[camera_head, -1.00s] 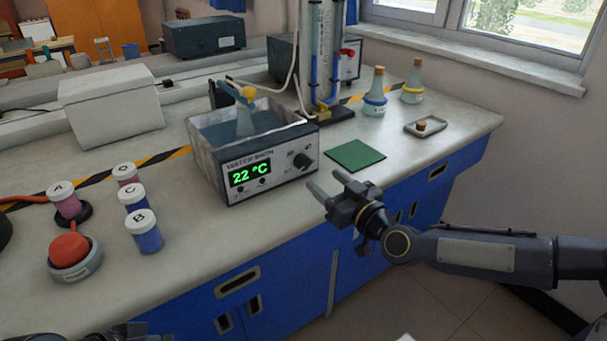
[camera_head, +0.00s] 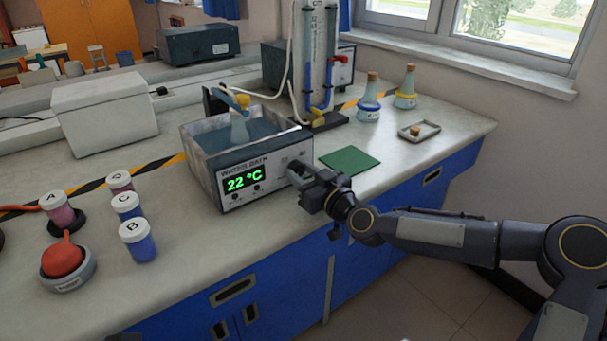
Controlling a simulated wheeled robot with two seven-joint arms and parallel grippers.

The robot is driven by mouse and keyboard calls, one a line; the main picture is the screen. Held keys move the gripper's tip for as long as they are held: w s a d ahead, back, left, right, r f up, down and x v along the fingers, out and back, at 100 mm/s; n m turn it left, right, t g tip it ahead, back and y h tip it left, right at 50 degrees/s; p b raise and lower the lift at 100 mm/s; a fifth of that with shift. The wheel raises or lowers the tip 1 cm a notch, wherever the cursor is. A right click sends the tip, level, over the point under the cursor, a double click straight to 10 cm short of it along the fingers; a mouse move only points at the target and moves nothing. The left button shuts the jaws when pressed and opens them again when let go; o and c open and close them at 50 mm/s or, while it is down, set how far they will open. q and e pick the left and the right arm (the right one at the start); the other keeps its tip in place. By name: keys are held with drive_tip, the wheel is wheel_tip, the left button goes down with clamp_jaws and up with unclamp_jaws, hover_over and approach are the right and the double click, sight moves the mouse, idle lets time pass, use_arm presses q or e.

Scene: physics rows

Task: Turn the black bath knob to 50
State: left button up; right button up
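The water bath (camera_head: 207,178) stands on the bench, and its green display (camera_head: 245,180) reads 22 °C. My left gripper is not in view.
A green mat (camera_head: 350,161) lies right of the bath. A flask (camera_head: 239,128) stands in the bath. Two corked flasks (camera_head: 368,107) stand farther back. The bench front before the bath is clear.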

drive_tip(key=c, duration=0.5)
drive_tip(key=m+b, duration=0.3)
drive_tip(key=shift+f, duration=0.15)
drive_tip(key=shift+m+b, duration=1.25)
drive_tip(key=shift+m, duration=0.65)
drive_tip(key=o, duration=1)
drive_tip(key=shift+s, duration=0.1)
